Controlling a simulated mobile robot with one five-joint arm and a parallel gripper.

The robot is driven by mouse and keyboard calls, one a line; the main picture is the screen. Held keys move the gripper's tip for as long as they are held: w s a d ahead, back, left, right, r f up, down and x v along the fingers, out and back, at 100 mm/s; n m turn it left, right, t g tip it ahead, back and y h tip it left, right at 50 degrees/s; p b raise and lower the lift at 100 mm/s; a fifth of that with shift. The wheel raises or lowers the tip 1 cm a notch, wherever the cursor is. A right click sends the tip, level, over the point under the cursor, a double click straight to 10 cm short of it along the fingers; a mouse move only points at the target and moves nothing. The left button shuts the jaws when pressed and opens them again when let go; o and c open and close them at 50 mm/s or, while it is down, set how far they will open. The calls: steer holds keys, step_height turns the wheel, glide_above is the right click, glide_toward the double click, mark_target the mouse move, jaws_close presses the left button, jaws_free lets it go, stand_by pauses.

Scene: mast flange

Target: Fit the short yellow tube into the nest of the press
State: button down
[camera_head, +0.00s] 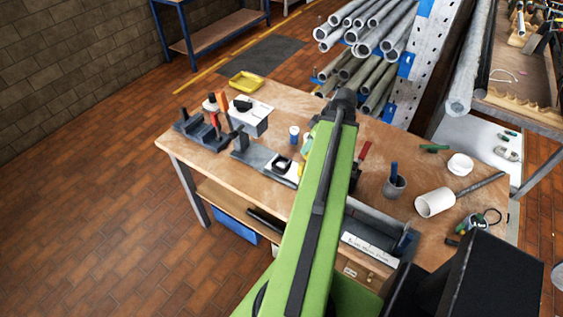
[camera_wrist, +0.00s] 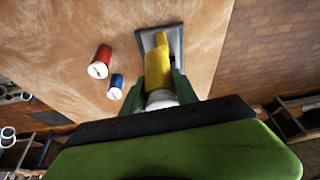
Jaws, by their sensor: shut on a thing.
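The short yellow tube (camera_wrist: 158,68) is between the two fingers of my gripper (camera_wrist: 159,88) in the wrist view. A pale round end shows at its near side, close to the palm. Its far end lies over a grey, light-rimmed rectangular piece (camera_wrist: 176,40) on the wooden top; I cannot tell whether they touch. I cannot tell whether that piece belongs to the press.
A red cylinder (camera_wrist: 102,56) and a blue one (camera_wrist: 117,82) stand left of the tube. On the wooden bench (camera_head: 190,160) are a dark tool holder (camera_head: 199,130), a white block (camera_head: 250,122), a yellow tray (camera_head: 246,80) and a white cup (camera_head: 434,203). Pipes lie behind.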

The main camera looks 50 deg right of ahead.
steer(key=w+f+b, duration=0.3)
steer(key=w+a+f+b, duration=0.1)
steer(key=w+f+b, duration=0.2)
steer(key=w+f, duration=0.1)
steer(key=w+a+f+b, duration=0.1)
steer(key=w+f+b, duration=0.2)
steer(key=f+b, duration=0.1)
steer(key=shift+w, duration=0.2)
steer(key=shift+r, duration=0.25)
steer(key=shift+f, duration=0.15)
steer(key=c, duration=0.9)
jaws_free()
steer(key=shift+c, duration=0.2)
